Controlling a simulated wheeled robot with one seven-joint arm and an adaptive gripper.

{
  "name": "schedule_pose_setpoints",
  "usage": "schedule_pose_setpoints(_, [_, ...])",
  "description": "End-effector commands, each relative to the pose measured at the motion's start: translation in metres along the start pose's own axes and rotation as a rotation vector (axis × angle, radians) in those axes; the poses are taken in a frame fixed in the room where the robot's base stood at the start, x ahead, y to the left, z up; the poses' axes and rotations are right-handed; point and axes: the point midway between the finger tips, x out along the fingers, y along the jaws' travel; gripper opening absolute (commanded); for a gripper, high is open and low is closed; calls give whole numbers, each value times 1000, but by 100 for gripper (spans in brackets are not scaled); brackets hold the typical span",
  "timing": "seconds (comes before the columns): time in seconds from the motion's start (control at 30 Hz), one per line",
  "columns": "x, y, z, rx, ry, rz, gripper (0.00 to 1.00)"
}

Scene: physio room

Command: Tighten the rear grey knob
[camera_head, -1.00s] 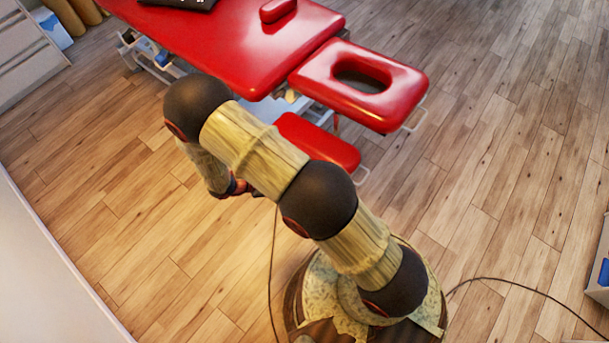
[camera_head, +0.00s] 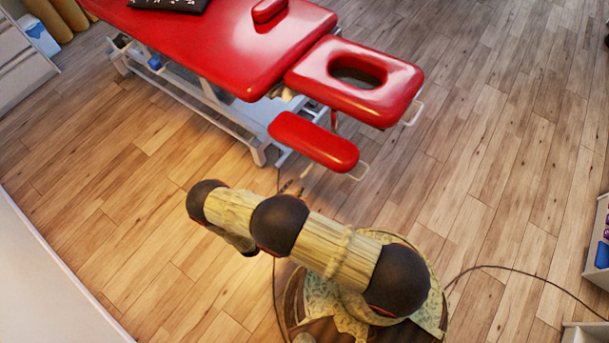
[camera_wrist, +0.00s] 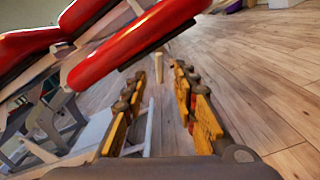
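The red treatment table (camera_head: 225,45) fills the upper left of the head view, with a face-hole headrest (camera_head: 400,85) and a lower red armrest pad (camera_head: 315,142). I cannot make out a rear grey knob with certainty in either view. My gripper (camera_wrist: 159,72) is open in the wrist view, its two yellow-and-dark fingers apart with nothing held. A small pale upright peg (camera_wrist: 158,67) shows between the fingertips, seemingly beyond them. A red pad (camera_wrist: 135,45) runs above the left finger. In the head view my gripper is mostly hidden behind my arm.
The table's white metal frame (camera_head: 205,95) stands below the red top. Wooden floor (camera_head: 500,140) is clear to the right. A dark cable (camera_head: 525,283) lies on the floor at lower right, near a white shelf unit (camera_head: 598,255). A white surface (camera_head: 50,280) borders the lower left.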

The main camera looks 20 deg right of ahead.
Motion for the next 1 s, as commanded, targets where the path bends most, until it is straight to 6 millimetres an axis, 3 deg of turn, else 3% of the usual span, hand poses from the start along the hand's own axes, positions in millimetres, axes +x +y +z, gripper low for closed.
schedule_pose_setpoints(0.5, [66,-1,-1,4,1,-6,28])
schedule_pose_setpoints(1.0, [76,0,0,3,2,-4,25])
